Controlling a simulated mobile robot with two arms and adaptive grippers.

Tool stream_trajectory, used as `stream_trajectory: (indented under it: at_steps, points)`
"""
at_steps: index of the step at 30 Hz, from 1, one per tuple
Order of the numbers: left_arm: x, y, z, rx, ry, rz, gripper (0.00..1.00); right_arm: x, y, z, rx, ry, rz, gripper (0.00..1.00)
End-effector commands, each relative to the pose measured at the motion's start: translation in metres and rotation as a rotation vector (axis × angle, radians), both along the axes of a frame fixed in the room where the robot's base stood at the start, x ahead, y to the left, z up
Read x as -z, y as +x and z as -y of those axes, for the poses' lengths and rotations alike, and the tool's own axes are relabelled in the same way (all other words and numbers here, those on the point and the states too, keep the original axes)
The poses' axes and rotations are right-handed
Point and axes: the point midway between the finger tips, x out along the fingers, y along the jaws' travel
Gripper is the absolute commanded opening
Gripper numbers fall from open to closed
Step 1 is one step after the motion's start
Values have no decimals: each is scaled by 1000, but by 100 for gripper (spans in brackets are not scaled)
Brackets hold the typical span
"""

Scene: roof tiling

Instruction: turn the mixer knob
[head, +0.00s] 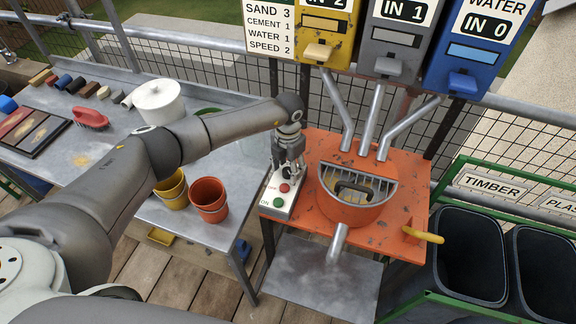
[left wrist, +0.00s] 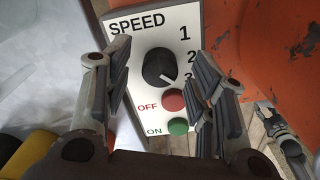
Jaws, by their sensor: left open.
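The black mixer knob (left wrist: 158,67) sits on a white control panel (left wrist: 130,62) marked SPEED, with 1, 2 and 3 to its right. Its white mark points to the lower right, near the 3. A red OFF button (left wrist: 173,102) and green ON button (left wrist: 178,126) are below it. The panel is beside the orange mixer (head: 352,200). My left gripper (head: 290,160) is open above the panel and hides the knob in the head view. In the left wrist view, its fingers (left wrist: 160,95) are either side of the knob, apart from it. A grey jointed part (left wrist: 285,135) may be my right gripper.
A recipe board (head: 269,27) reads SPEED 2. Dispensers with sloping pipes (head: 368,120) stand behind the mixer. A yellow pot (head: 172,190) and an orange pot (head: 208,198) stand on the metal table to the left. Black bins (head: 470,250) are at right.

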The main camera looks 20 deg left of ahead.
Motion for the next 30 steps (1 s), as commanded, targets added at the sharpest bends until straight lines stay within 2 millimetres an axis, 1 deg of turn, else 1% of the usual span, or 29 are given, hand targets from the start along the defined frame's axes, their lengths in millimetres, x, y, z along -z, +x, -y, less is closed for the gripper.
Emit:
stream_trajectory:
  at_steps: [1, 4, 6, 11, 14, 18, 22, 23, 30]
  points:
    - [3, -1, 0, 0, 1, -2, 51, -2, 9, -2, 0, 3, 14, 40]
    - [7, 0, 0, 1, 1, 0, 51, -3, 19, -4, 0, 7, 30, 40]
    - [8, 0, -1, 1, 1, 0, 51, -3, 20, -6, 0, 9, 33, 40]
    - [8, 0, 0, 1, 1, 0, 51, -2, 16, -8, 1, 11, 25, 40]
    - [8, 0, 0, 1, 1, 0, 41, -2, 10, -7, 1, 10, 17, 40]
    - [8, 0, 0, 1, 1, 0, 23, -2, 4, -7, 1, 9, 7, 40]
    - [8, 0, 0, 1, 1, 0, 6, -2, 3, -6, 1, 7, 6, 40]
    - [8, 0, 0, 1, 1, 0, 4, -2, 3, -6, 0, 7, 6, 40]
    - [8, 0, 0, -25, 1, 0, 4, -1, 4, -3, 1, 4, 7, 40]
